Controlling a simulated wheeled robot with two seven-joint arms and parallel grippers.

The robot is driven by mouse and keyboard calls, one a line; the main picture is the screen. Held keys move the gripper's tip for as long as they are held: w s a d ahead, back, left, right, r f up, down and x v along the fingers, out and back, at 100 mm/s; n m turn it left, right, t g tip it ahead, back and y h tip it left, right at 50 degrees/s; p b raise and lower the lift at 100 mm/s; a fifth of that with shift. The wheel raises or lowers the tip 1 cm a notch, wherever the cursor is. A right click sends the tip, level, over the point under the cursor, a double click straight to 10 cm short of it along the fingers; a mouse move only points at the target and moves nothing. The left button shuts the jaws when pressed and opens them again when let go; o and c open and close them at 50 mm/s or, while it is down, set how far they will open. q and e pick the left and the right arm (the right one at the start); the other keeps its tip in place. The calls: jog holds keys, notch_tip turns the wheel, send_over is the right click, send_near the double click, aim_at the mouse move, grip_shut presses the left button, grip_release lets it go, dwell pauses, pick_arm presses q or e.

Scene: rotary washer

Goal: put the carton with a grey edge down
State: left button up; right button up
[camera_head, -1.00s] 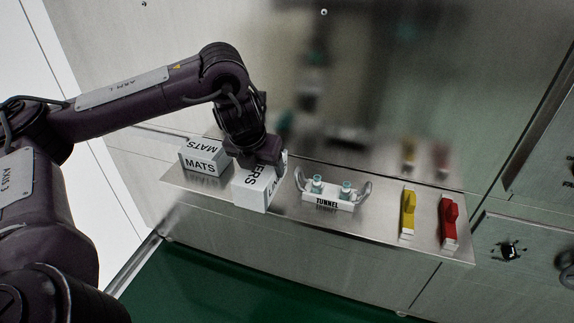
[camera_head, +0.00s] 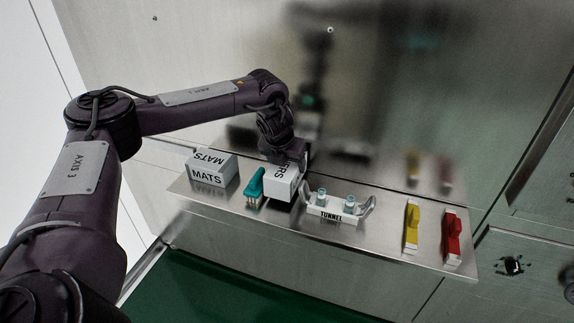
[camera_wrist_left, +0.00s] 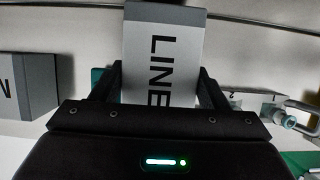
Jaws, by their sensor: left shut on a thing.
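A white carton (camera_head: 282,184) with black lettering is between the fingers of my left gripper (camera_head: 288,163). The left wrist view shows its face reading "LINE" (camera_wrist_left: 160,62), with a grey band along its upper edge. My left gripper is shut on this carton, with one finger at each side. The carton is over the steel shelf (camera_head: 385,225), between a teal brush-like tool and the "TUNNEL" holder. I cannot tell whether its underside touches the shelf. My right gripper is not in view.
A "MATS" carton (camera_head: 209,176) stands at the shelf's left end. The teal tool (camera_head: 254,187) is close left of the held carton. The "TUNNEL" holder (camera_head: 331,215) is close right. Yellow (camera_head: 412,226) and red (camera_head: 452,238) items stand farther right. A wall rises behind.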

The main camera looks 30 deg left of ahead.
pick_arm(q)
jog(key=shift+f, duration=0.6)
jog(key=shift+w+f+p, duration=0.3)
jog(key=shift+f+p, duration=0.05)
jog(key=shift+f, duration=0.05)
jog(key=shift+s+f, duration=0.1)
jog(key=o, duration=1.2)
jog(key=shift+c, duration=0.2)
